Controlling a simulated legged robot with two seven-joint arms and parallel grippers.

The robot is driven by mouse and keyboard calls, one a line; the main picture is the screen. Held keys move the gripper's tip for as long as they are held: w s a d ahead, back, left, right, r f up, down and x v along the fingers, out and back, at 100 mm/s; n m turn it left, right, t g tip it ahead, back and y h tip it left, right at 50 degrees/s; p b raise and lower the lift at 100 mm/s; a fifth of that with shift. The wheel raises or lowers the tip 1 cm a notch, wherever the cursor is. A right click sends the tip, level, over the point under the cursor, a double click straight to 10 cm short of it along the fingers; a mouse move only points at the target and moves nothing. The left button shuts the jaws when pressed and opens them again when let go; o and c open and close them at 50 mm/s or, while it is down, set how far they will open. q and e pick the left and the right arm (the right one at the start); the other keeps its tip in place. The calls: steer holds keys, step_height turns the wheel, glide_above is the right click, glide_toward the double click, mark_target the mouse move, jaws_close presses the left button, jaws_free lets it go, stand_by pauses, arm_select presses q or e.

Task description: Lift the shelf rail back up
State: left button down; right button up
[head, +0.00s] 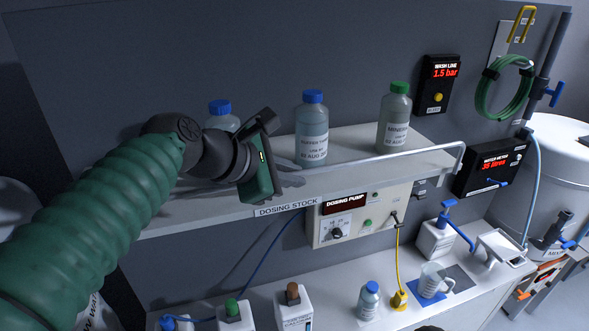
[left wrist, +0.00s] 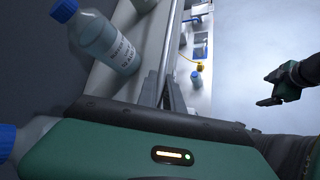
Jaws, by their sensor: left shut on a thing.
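The shelf rail (head: 385,162) is a thin pale bar along the front of the upper shelf (head: 435,157), with a bent end at the right. Its bar stands a little above the shelf's front edge. My left gripper (head: 290,183) is shut on the rail near the middle of the shelf front, and its body hides the rail's left part. In the left wrist view the rail (left wrist: 167,60) runs away from between the dark fingers (left wrist: 162,95). My right gripper (left wrist: 268,89) shows in the left wrist view, open and empty, away from the shelf.
Two bottles, one blue-capped (head: 312,125) and one green-capped (head: 394,115), stand behind the rail. Another blue-capped bottle (head: 220,115) is partly hidden behind my left wrist. The dosing pump (head: 360,213) is below the shelf. The lower bench (head: 335,300) holds bottles and a jug (head: 432,280).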

arm_select(q)
steer(key=shift+a+f, duration=0.1)
steer(key=c, duration=1.6)
jaws_free()
steer(key=shift+w, duration=0.1)
steer(key=shift+c, duration=0.2)
steer(key=shift+o, duration=0.7)
steer(key=shift+w+a, duration=0.1)
steer(key=shift+w, duration=0.05)
steer(key=b+v, duration=0.3)
steer(key=v, duration=1.3)
steer(key=shift+a+b, duration=0.3)
steer(key=shift+b, duration=0.1)
steer(key=shift+d, duration=0.1)
